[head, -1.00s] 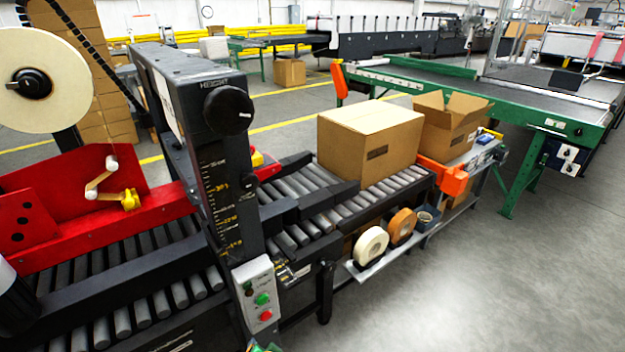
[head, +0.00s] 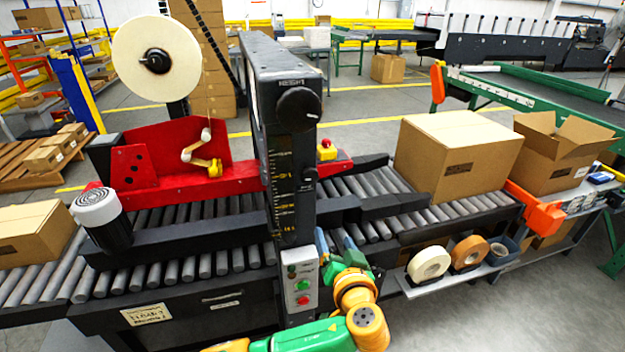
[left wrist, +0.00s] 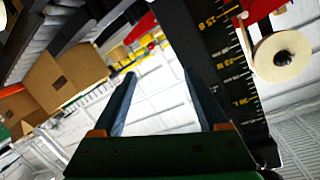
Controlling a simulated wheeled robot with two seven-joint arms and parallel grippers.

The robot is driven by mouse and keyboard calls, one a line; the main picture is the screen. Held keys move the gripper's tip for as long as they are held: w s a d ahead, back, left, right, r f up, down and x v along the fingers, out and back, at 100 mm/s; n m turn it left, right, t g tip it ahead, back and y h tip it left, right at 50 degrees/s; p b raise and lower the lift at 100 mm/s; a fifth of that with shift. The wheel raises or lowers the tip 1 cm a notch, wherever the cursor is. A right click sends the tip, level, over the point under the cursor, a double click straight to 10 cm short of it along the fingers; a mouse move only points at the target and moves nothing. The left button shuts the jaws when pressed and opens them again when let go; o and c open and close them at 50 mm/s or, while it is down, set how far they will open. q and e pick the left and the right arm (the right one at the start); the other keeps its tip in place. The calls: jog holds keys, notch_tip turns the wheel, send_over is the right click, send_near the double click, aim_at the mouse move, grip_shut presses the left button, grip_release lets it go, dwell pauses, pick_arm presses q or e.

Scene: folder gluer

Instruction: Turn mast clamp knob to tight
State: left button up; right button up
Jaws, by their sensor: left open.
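The black mast (head: 292,195) with a yellow height scale stands upright over the roller conveyor. A small dark knob (head: 310,174) on its right edge appears to be the clamp knob; its setting cannot be read. A large round black knob (head: 298,108) sits higher, under the word HEIGHT. My left gripper (head: 334,240) is open and empty, below the small knob and just right of the mast. In the left wrist view its two blue-grey fingers (left wrist: 160,76) stand apart, with the scaled mast (left wrist: 222,50) beside the right finger. My right gripper is out of view.
A control box (head: 302,283) with green and red buttons is on the mast's lower front, close to my left arm. A closed carton (head: 455,155) sits on the rollers at right. A red tape head (head: 190,165) is left of the mast.

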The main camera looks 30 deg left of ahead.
aim_at(311, 180)
pick_arm(q)
jog(key=s+r+n+y+p, duration=0.1)
jog(key=s+r+n+y, duration=0.15)
jog(key=r, duration=0.35)
jog(key=s+r+n+y, duration=0.1)
jog(key=s+r+n, duration=0.1)
jog(key=r+n, duration=0.35)
jog(key=shift+m, duration=0.6)
jog(key=x, duration=0.2)
jog(key=p+x, duration=0.1)
jog(key=x, duration=0.1)
jog(key=r+p+x, duration=0.1)
jog(key=x, duration=0.2)
jog(key=shift+w+a+f, duration=0.1)
jog(key=shift+w+a, duration=0.05)
jog(key=shift+a, duration=0.05)
grip_shut()
